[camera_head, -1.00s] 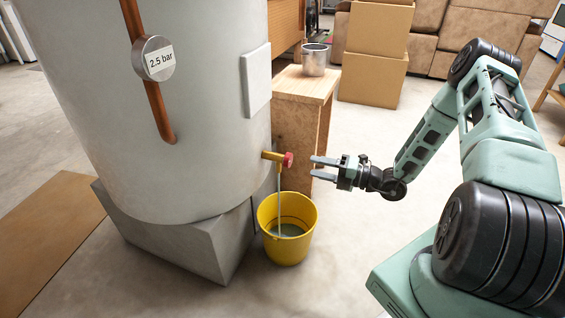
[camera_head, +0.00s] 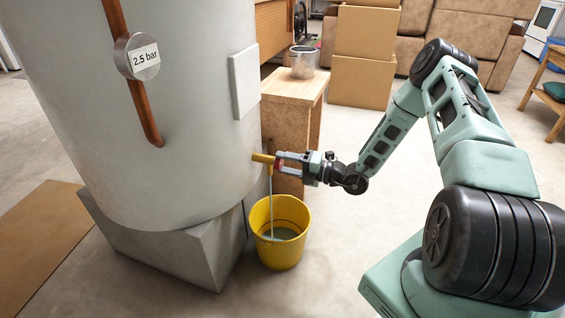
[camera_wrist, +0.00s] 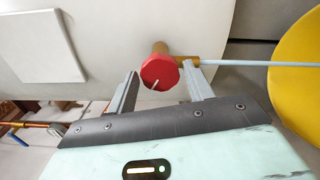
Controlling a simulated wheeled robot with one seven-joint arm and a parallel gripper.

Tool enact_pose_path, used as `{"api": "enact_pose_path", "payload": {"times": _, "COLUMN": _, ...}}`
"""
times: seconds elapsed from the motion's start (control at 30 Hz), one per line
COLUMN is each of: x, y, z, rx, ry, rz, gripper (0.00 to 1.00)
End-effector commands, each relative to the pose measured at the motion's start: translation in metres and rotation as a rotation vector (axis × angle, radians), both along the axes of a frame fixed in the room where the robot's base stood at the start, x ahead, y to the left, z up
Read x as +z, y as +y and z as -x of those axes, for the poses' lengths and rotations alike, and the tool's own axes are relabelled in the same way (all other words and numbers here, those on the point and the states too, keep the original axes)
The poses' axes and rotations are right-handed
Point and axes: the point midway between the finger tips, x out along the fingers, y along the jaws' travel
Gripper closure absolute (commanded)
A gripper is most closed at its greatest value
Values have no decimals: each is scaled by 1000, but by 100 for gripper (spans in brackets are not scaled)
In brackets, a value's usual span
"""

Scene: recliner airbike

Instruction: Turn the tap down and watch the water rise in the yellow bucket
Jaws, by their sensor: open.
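The brass tap (camera_head: 262,158) sticks out low on the side of the big grey tank (camera_head: 190,120). Its red round handle (camera_wrist: 160,72) faces my gripper in the wrist view. A thin stream of water (camera_head: 270,205) runs from the spout into the yellow bucket (camera_head: 281,257) on the floor, with some water showing inside. My gripper (camera_head: 280,160) is open at the tap. In the wrist view, its two fingers (camera_wrist: 160,88) stand on either side of the red handle, the right one close to it. I cannot tell whether either finger touches it.
A gauge reading "2.5 bar" (camera_head: 139,54) and a copper pipe (camera_head: 135,95) are on the tank. A wooden cabinet (camera_head: 293,86) with a metal pot (camera_head: 304,62) stands behind the tap. Cardboard boxes (camera_head: 362,80) are farther back. Floor right of the bucket is clear.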

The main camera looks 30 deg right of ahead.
Motion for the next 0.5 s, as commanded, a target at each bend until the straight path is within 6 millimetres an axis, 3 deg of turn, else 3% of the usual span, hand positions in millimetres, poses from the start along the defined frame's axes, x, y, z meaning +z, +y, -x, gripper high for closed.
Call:
{"api": "enact_pose_path", "payload": {"times": 0.2, "x": 0, "y": 0, "z": 0, "rx": 0, "ry": 0, "rz": 0, "gripper": 48}}
{"api": "enact_pose_path", "payload": {"times": 0.3, "x": 0, "y": 0, "z": 0, "rx": 0, "ry": 0, "rz": 0, "gripper": 70}}
{"api": "enact_pose_path", "payload": {"times": 0.5, "x": 3, "y": 0, "z": 0, "rx": -1, "ry": 22, "rz": -29, "gripper": 70}}
